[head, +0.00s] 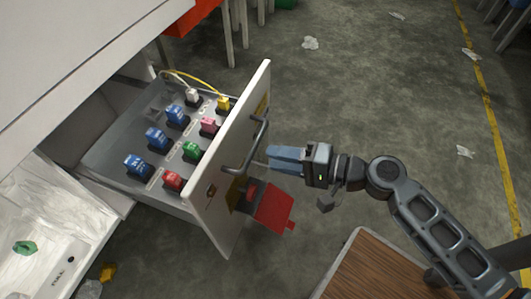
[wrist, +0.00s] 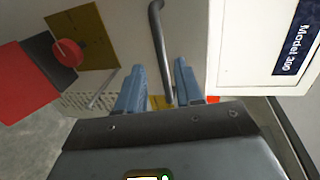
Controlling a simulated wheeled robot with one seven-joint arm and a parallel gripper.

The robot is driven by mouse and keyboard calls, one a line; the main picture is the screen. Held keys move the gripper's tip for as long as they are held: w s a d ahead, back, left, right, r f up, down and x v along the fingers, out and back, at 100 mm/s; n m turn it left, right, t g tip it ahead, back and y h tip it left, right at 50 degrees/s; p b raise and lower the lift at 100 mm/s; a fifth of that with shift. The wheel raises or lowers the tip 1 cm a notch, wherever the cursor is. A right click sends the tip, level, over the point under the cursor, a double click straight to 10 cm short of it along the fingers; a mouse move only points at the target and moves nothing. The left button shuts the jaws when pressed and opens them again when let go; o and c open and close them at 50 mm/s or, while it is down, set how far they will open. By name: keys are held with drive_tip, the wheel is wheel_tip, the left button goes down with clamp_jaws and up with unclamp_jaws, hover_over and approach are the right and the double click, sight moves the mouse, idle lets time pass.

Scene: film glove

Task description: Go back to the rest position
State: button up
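My gripper (head: 270,158) is in front of the pulled-out white drawer (head: 226,185), close to its grey bar handle (head: 254,143). In the wrist view, my gripper's two blue fingers (wrist: 159,65) stand apart. The handle (wrist: 159,35) runs through the gap between them in the picture, with space on both sides, so nothing is gripped. How deep the handle sits between the fingers is hard to tell. The arm reaches in from the lower right of the head view.
The drawer holds several blue, red, green, pink and yellow pieces. A red flap (head: 272,207) hangs at its front, below my gripper. A wooden-topped surface (head: 372,272) is under my arm. Open concrete floor (head: 370,90) lies beyond, with scraps of litter.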

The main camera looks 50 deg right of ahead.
drive_tip(key=shift+s+d+r, duration=0.1)
drive_tip(key=shift+s, duration=0.2)
idle(0.4)
drive_tip(key=s+a+n+g+h, duration=0.1)
drive_tip(key=s+a+n+h, duration=0.2)
drive_tip(key=s, duration=0.4)
drive_tip(key=s+a+n+g+h, duration=0.1)
drive_tip(key=s+n+h, duration=0.1)
drive_tip(key=s+n, duration=0.45)
drive_tip(key=s+a+r+n+t, duration=0.1)
drive_tip(key=s+a+r+n, duration=0.15)
drive_tip(key=r, duration=0.25)
drive_tip(key=s+a+r+n+t, duration=0.1)
drive_tip(key=s+a+r+n, duration=0.15)
drive_tip(key=r, duration=0.35)
wheel_tip(320, 180, up, 21)
drive_tip(key=p, duration=2.2)
drive_tip(key=shift+s+d+f, duration=0.15)
drive_tip(key=shift+d, duration=0.05)
